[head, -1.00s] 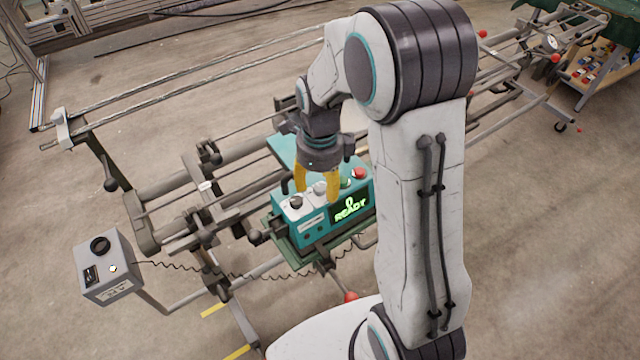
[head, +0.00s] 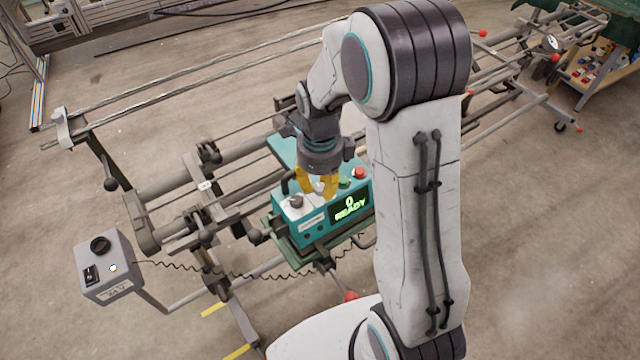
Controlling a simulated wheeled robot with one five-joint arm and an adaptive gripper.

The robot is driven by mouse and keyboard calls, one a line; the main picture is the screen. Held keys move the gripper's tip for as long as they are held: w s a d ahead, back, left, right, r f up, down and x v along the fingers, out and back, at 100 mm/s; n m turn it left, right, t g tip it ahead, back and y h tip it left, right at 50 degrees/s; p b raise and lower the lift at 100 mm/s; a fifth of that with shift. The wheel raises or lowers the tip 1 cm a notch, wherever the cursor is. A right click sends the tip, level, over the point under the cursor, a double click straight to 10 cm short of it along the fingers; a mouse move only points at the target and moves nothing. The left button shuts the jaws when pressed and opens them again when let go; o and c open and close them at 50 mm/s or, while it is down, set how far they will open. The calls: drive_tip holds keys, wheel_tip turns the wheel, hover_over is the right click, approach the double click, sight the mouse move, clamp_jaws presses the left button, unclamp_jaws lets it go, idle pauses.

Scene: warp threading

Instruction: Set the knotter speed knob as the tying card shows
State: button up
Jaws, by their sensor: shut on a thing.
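The teal knotter box (head: 291,237) sits on the loom frame, with a lit green display (head: 350,208) reading "0 READY". A dark knob (head: 296,201) stands on the left of its top panel. My gripper (head: 318,188) points down over the panel, just right of that knob. Its yellow fingers are shut on a small pale grey knob, which they partly hide. The knob's pointer and scale marks are too small to read. I cannot make out a tying card.
A green button (head: 344,183) and a red button (head: 359,173) sit just right of my fingers. A grey control box (head: 107,268) with a black knob stands at the left, its coiled cable running to the frame. Loom rods surround the knotter.

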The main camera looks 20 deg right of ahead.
sight(320, 187)
clamp_jaws()
drive_tip(key=shift+s+m+b, duration=0.1)
drive_tip(key=shift+m+b, duration=0.2)
drive_tip(key=shift+m, duration=0.4)
drive_tip(key=o, duration=0.9)
unclamp_jaws()
wheel_tip(320, 187, up, 12)
drive_tip(key=shift+f, duration=0.1)
